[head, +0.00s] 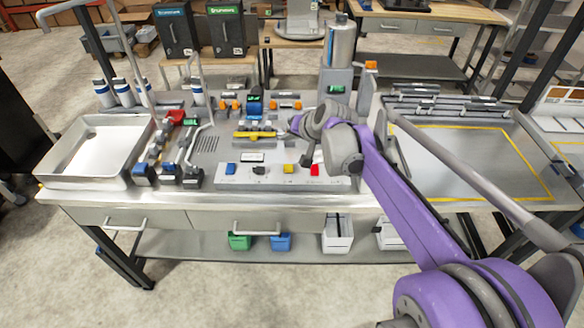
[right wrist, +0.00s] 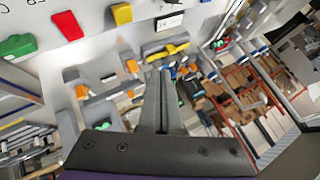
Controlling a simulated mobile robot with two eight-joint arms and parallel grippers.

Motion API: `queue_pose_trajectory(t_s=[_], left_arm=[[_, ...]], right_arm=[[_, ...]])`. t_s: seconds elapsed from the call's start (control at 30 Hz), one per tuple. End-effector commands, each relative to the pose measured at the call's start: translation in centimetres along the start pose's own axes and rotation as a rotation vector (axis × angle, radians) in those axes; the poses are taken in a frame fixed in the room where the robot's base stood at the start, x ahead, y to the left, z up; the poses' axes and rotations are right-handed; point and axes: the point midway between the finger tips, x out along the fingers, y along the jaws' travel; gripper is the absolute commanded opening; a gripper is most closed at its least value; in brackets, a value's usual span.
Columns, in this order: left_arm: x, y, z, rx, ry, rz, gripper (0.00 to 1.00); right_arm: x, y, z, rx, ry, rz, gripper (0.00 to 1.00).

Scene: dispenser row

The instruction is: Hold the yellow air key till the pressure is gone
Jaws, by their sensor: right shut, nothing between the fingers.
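The yellow air key (head: 289,168) sits on a pale key panel (head: 240,183) at the front of the bench, between a black key (head: 259,170) and a red key (head: 315,170). In the right wrist view the yellow key (right wrist: 122,13) is near the top edge, left of the fingertips and apart from them. My right gripper (head: 306,160) is small and dark in the head view, over the panel near the yellow and red keys. Its fingers (right wrist: 161,75) are shut and empty. My left gripper is not in view. I cannot read any pressure value.
A blue key (head: 231,169) is at the panel's left, with a small display (head: 252,157) behind the keys. A yellow bar (head: 255,134) and several fittings stand farther back. A metal tray (head: 85,182) is at the left. My right arm covers part of the bench's right side.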

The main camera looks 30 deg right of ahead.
Motion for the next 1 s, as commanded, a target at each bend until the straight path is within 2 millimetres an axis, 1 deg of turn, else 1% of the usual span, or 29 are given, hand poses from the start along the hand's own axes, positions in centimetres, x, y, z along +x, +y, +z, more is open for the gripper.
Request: queue_pose_trajectory(t_s=[0.27, 0.43, 0.57, 0.8, 1.0], left_arm=[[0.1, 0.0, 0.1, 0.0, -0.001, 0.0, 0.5], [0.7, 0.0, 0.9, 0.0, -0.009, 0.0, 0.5], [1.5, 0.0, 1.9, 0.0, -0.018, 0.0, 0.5], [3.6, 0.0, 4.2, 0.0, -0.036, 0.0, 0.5], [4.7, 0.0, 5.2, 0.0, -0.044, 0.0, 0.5]], right_arm=[[0.1, 0.1, 0.2, 0.0, -0.001, 0.001, 0.0], [0.8, 0.7, 0.8, 0.0, -0.003, 0.002, 0.0], [1.8, 1.4, 1.5, 0.0, -0.004, 0.002, 0.0], [4.3, 3.2, 3.3, 0.0, -0.003, 0.002, 0.0], [5.8, 4.3, 4.4, -0.001, -0.002, 0.001, 0.0]])
